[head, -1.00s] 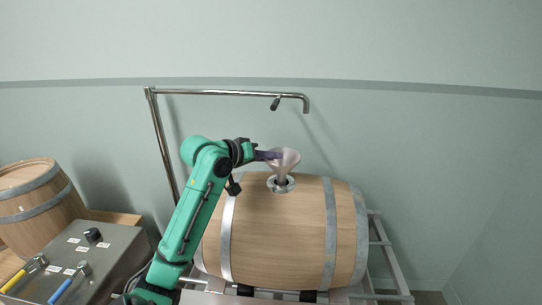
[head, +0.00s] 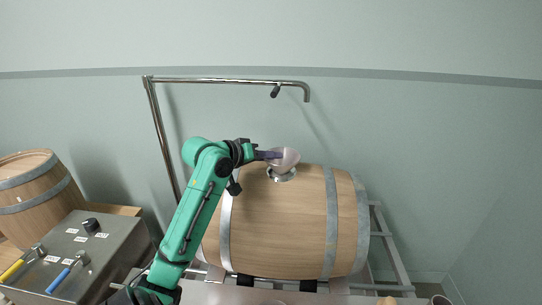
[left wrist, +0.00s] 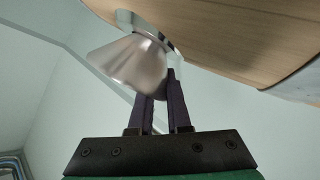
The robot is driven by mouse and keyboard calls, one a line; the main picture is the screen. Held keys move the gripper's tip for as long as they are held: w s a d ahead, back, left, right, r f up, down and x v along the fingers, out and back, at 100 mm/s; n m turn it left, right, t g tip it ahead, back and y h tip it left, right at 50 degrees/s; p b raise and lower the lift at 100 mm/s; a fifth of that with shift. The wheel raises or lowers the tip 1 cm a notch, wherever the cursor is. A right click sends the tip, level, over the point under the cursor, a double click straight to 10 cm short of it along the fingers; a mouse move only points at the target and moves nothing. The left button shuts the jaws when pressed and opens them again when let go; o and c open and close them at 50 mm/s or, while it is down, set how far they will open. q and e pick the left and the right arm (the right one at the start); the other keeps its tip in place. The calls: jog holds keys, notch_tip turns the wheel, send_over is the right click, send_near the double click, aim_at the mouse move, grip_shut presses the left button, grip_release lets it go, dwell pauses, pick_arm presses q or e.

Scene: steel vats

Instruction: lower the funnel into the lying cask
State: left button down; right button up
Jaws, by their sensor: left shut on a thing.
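The lying cask (head: 285,225) is a wooden barrel with grey metal hoops, on its side in the middle of the head view. The funnel (head: 283,158) is pale pinkish and sits upright at the steel ring (head: 283,176) on top of the cask, its spout out of sight. My left gripper (head: 272,155) is shut on the funnel's left side. In the left wrist view the dark fingers (left wrist: 165,98) meet the funnel (left wrist: 132,62), with the cask (left wrist: 235,30) close to its narrow end. My right gripper is not in view.
A steel pipe (head: 220,81) with a downturned end stands behind the cask. A steel box (head: 75,255) with coloured handles and a second cask (head: 35,190) are at the left. A metal rack (head: 390,255) carries the cask.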

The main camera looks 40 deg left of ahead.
pick_arm(q)
jog(key=c, duration=0.8)
grip_release()
jog(key=shift+s, duration=0.1)
jog(key=shift+s+a+r, duration=0.1)
jog(key=shift+s+r, duration=0.05)
jog(key=shift+s, duration=0.15)
jog(key=b+v, duration=0.3)
jog(key=v, duration=1.1)
jog(key=shift+w, duration=0.15)
